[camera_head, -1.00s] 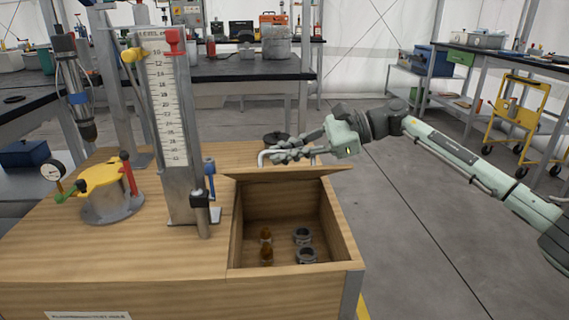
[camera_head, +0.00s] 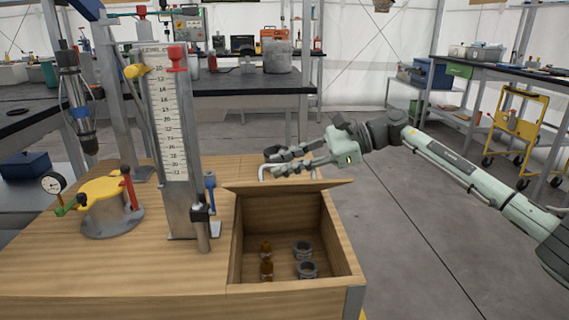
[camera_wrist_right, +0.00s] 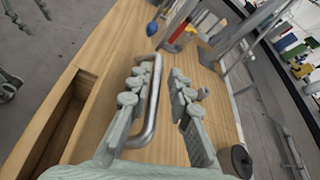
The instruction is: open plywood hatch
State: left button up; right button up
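The plywood hatch (camera_head: 288,187) stands open at the back edge of a square compartment in the wooden bench, its lid seen nearly edge-on. A bent metal handle (camera_head: 262,172) is on the hatch's far side; it also shows in the right wrist view (camera_wrist_right: 151,105). My right gripper (camera_head: 272,161) is open at the handle. In the right wrist view the fingers (camera_wrist_right: 161,68) are spread on either side of the handle, which lies close to the left finger. Whether they touch is unclear.
The open compartment (camera_head: 340,240) holds amber bottles (camera_head: 266,270) and metal rings (camera_head: 307,270). A tall scale gauge (camera_head: 175,130) and a yellow-topped valve (camera_head: 103,190) stand left of it. Grey floor (camera_head: 440,220) is free at the right.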

jog(key=v, duration=1.2)
